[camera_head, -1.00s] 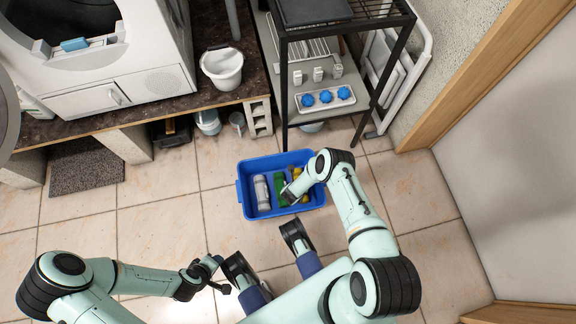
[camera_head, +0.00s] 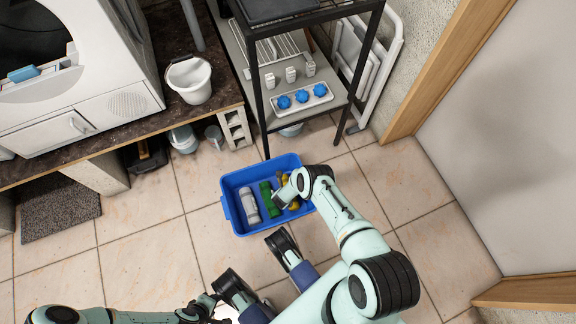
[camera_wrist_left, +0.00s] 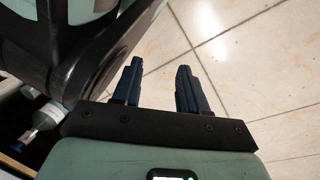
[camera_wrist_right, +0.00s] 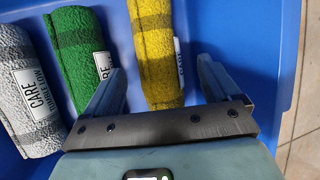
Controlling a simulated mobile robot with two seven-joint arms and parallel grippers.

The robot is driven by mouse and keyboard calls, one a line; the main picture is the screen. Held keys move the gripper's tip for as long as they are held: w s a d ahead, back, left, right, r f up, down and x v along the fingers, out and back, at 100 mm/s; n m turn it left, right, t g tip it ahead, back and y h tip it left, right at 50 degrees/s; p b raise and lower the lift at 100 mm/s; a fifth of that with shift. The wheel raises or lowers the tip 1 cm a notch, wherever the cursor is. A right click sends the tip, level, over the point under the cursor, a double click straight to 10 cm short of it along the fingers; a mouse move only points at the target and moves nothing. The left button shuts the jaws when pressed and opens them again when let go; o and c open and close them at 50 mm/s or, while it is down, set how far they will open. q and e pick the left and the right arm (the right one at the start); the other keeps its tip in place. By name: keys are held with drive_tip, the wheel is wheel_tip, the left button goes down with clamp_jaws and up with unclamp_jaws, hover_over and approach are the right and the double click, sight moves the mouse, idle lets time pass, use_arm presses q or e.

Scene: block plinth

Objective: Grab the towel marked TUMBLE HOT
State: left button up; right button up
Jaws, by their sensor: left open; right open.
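Three rolled towels lie side by side in a blue bin (camera_head: 237,223). The green towel (camera_wrist_right: 76,50) has a tag starting CARE, partly hidden by my finger. The yellow towel (camera_wrist_right: 156,45) has a tag turned nearly edge-on, its wording unreadable. In the head view the grey-white (camera_head: 249,205) and green (camera_head: 265,199) towels show. My right gripper (camera_wrist_right: 162,75) is open above the bin, its fingers on either side of the yellow towel's near end. My left gripper (camera_wrist_left: 160,75) is open and empty over floor.
The blue bin wall (camera_wrist_right: 265,45) is close to my right gripper. A black-framed rack (camera_head: 262,95) stands behind the bin, and a counter (camera_head: 110,140) with a white bucket (camera_head: 190,82) is at the left. Tiled floor (camera_head: 420,225) is free at the right.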

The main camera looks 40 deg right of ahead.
drive_tip(key=b+x, duration=0.2)
drive_tip(key=x, duration=0.2)
drive_tip(key=shift+a+b, duration=0.2)
drive_tip(key=shift+b, duration=0.1)
drive_tip(key=shift+d+f, duration=0.1)
drive_tip(key=shift+f, duration=0.05)
use_arm(q)
drive_tip(key=s+f+g, duration=0.2)
drive_tip(key=s+f, duration=0.1)
drive_tip(key=s, duration=0.3)
drive_tip(key=shift+s+a+f, duration=0.15)
drive_tip(key=shift+a+f, duration=0.1)
drive_tip(key=shift+a, duration=0.15)
use_arm(e)
drive_tip(key=c, duration=1.4)
